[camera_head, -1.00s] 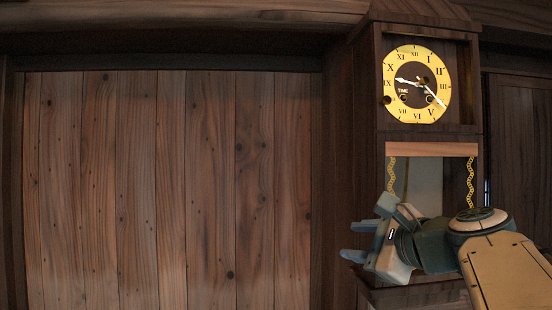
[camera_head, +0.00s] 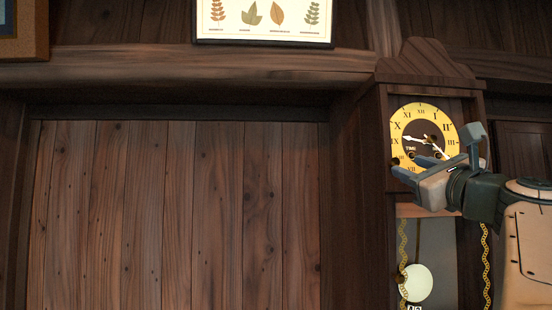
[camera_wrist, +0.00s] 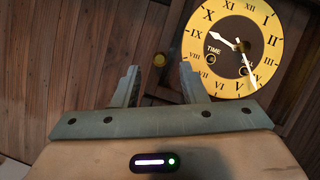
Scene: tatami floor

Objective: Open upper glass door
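A tall dark wooden wall clock has a yellow dial (camera_head: 424,112), also large in the wrist view (camera_wrist: 225,30). The upper glass door covers the dial; its clear pane is hard to make out, and its dark frame (camera_head: 470,105) surrounds the dial. A small round brass knob (camera_wrist: 159,60) sits on the frame beside the dial, at its lower left in the head view (camera_head: 395,161). My gripper (camera_wrist: 159,80) is open and empty. Its fingers stand apart, with the knob showing between and beyond them. In the head view my gripper (camera_head: 415,165) overlaps the lower dial. Contact cannot be told.
Below, the clock's lower section shows a pendulum (camera_head: 416,283) and yellow chains (camera_head: 403,255). A wooden plank wall (camera_head: 180,215) fills the left. A framed leaf picture (camera_head: 264,20) hangs above a wooden beam (camera_head: 190,68). The space left of the clock is free.

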